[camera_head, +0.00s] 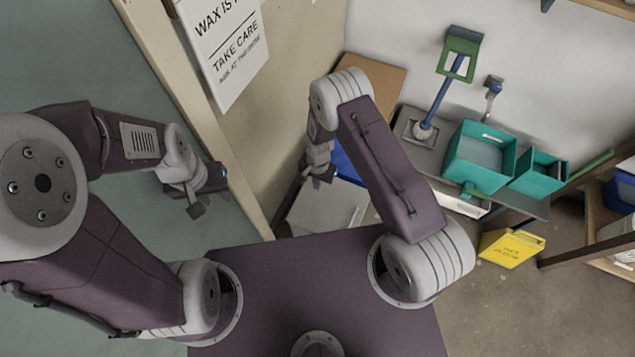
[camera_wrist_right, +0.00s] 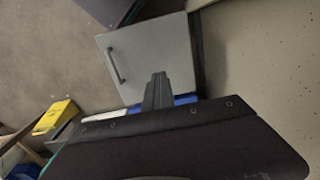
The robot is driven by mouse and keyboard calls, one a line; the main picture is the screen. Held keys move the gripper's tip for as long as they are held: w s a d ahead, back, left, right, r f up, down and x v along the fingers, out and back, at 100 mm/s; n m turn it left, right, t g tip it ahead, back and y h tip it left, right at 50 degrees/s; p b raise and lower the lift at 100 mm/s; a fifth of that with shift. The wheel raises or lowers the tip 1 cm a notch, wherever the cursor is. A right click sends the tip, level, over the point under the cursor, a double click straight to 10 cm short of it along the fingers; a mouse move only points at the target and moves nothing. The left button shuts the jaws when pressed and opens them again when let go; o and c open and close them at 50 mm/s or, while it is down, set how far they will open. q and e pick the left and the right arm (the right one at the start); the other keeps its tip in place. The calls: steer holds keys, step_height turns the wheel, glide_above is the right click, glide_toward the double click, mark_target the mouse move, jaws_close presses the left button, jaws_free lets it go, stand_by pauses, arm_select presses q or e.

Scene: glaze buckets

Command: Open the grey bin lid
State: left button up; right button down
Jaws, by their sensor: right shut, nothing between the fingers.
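The grey lid (camera_head: 345,207) is a flat pale panel below the right arm, close to the beige wall. In the right wrist view the lid (camera_wrist_right: 158,48) shows a dark bar handle (camera_wrist_right: 114,66) near its left edge. A strip of blue (camera_head: 350,168) shows beside the lid; I cannot tell how far the lid is open. My right gripper (camera_wrist_right: 157,82) is shut and empty, its fingers overlapping the lid's edge in that view; contact is unclear. My left gripper (camera_head: 196,208) is far to the left, away from the lid; its fingers are too small to read.
A beige partition (camera_head: 262,120) stands left of the lid. On the right, a grey bench (camera_head: 527,207) carries teal buckets (camera_head: 478,160). A yellow container (camera_head: 510,248) sits on the floor, also visible in the right wrist view (camera_wrist_right: 57,117). Open floor (camera_wrist_right: 45,50) lies left of the lid there.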

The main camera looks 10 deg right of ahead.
stand_by(0.7)
steer(key=c, duration=1.5)
jaws_free()
steer(key=shift+o, duration=0.2)
step_height(320, 180, up, 9)
